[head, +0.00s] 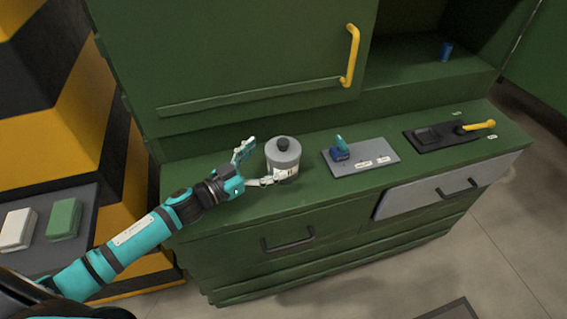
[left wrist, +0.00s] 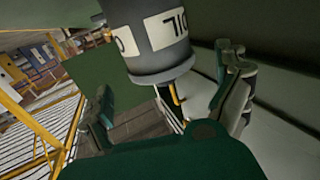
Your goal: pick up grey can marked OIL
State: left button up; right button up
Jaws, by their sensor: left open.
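The grey can marked OIL (head: 284,160) stands upright on the green cabinet top, with a dark cap and a white label low on its front. My left gripper (head: 256,166) is open just left of the can, one finger toward the back and the other near the can's front by the label. In the left wrist view the can (left wrist: 158,55) appears upside down ahead of the open fingers (left wrist: 170,95), with part of its lettering showing. I cannot tell whether a finger touches it. My right gripper is not in view.
Right of the can lies a grey plate (head: 372,160) with a blue device (head: 340,151). Farther right is a black tray with a yellow handle (head: 480,125). The green cabinet door (head: 220,60) rises behind. A grey drawer front (head: 440,188) is below right.

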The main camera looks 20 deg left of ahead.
aim_at(283, 149)
pick_arm(q)
jog(key=p+x, duration=0.1)
jog(key=x, duration=0.5)
jog(key=c, duration=1.3)
jog(key=shift+c, duration=0.5)
jog(key=shift+r, duration=0.15)
